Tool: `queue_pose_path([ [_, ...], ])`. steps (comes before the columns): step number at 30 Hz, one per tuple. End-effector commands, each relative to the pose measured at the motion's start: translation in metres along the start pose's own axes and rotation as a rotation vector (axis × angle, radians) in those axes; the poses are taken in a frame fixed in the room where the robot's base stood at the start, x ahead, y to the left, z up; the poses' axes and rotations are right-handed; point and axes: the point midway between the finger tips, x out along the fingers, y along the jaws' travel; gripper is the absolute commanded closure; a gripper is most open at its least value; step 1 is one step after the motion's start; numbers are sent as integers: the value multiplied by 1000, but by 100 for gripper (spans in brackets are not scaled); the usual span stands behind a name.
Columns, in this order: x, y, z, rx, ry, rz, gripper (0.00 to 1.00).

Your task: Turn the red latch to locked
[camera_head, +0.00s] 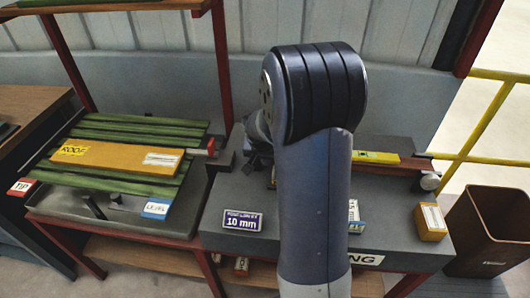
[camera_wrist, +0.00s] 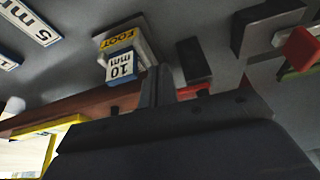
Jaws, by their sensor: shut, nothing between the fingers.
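A small red piece (camera_head: 211,146), perhaps the red latch, shows at the right end of the green slats in the head view, beside a dark block (camera_head: 222,160). A red block (camera_wrist: 301,48) also shows at the right edge of the wrist view, and looks like the same part. I cannot tell its locked or unlocked position. My gripper (camera_wrist: 165,84) is shut and empty in the wrist view, to the left of the red block and apart from it. In the head view my arm hides most of the gripper.
An orange plank marked ROOF (camera_head: 110,156) lies on the green slats at left. The grey bench top (camera_head: 215,215) holds a 10 mm label (camera_head: 241,221), a yellow bar (camera_head: 376,157) and a small orange block (camera_head: 430,222). A brown bin (camera_head: 492,232) stands at right.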

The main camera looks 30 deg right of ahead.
Motion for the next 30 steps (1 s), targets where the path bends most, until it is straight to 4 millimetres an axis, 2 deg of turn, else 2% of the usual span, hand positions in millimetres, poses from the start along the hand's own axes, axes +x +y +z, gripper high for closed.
queue_pose_path([
  [1,-1,0,-11,2,2,0,100],
  [3,3,0,-19,2,2,0,100],
  [8,8,0,-33,3,2,-1,100],
  [22,12,0,-37,0,2,-1,100],
  [30,16,2,-50,1,6,-2,100],
])
